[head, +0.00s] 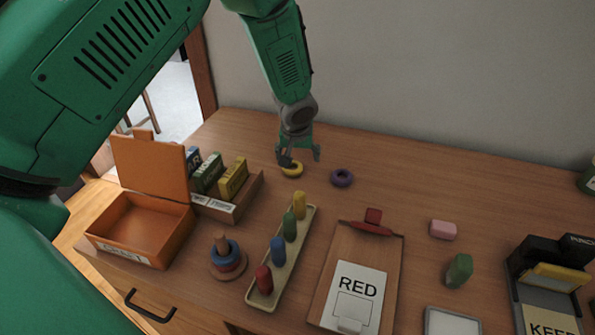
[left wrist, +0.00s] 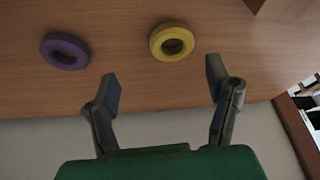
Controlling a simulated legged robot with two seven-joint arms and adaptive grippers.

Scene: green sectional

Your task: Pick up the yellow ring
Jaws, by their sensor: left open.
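The yellow ring (head: 292,170) lies flat on the wooden table toward the back, partly covered by my left gripper in the head view. In the left wrist view the yellow ring (left wrist: 172,41) lies just beyond the fingertips, nearer the right finger. My left gripper (head: 300,160) comes down from above, fingers spread and empty. Its two fingers show apart in the left wrist view (left wrist: 164,85). A purple ring (head: 342,177) lies to the right of the yellow one; it also shows in the left wrist view (left wrist: 65,51). My right gripper is not in view.
A peg stand (head: 219,272) with stacked rings, a tray of colored pegs (head: 259,295) and an open orange box (head: 137,228) stand nearer the front left. A clipboard (head: 378,243) labelled RED lies front center.

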